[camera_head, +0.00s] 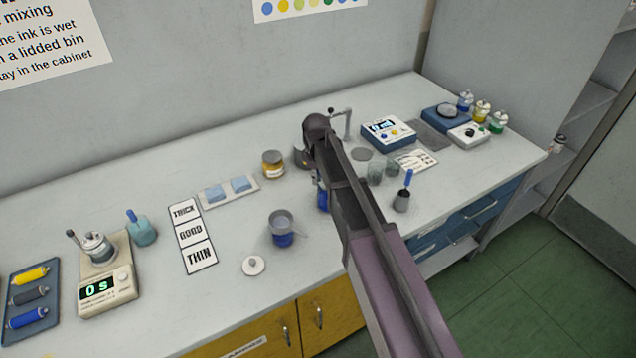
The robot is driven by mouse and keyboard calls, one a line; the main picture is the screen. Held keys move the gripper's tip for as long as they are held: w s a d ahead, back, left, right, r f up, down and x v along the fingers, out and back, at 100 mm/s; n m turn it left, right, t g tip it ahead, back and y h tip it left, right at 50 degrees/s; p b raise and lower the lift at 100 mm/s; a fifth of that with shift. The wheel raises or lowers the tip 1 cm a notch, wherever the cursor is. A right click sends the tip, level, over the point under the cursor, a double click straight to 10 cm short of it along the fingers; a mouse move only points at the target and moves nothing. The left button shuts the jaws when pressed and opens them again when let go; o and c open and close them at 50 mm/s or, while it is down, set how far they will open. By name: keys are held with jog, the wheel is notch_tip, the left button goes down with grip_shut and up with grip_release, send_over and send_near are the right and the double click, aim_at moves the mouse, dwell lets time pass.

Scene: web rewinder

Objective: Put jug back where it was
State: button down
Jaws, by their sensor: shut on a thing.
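My arm reaches in from the lower right and bends down over the middle of the bench. Only a small part of my gripper (317,179) shows at the left edge of my arm; its fingertips are mostly hidden. It is shut on what looks like the jug (322,201), of which only a strip with blue contents shows beside my arm. I cannot tell whether the jug touches the bench. A clear cup with blue liquid (282,236) stands apart to its left.
A white lid (254,265) lies near the front edge. An amber jar (273,164) stands behind the cup. The THICK/GOOD/THIN card (193,235) and scale (106,287) are left. Glass beakers (375,171) and a dark pot with a blue-handled tool (402,199) are right of my arm.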

jog(key=shift+f, duration=0.15)
jog(key=c, duration=0.7)
grip_release()
notch_tip(320, 180, up, 12)
jog(key=p, duration=1.2)
dwell(0.7)
jog(key=s+d+m, duration=0.4)
jog(key=s+d, duration=0.2)
jog(key=d, duration=0.1)
jog(key=s+d+m, duration=0.4)
jog(key=s+d, duration=0.2)
jog(key=d, duration=0.2)
jog(key=s+d+m, duration=0.5)
jog(key=s+d, duration=0.2)
jog(key=d, duration=0.1)
jog(key=shift+d, duration=0.2)
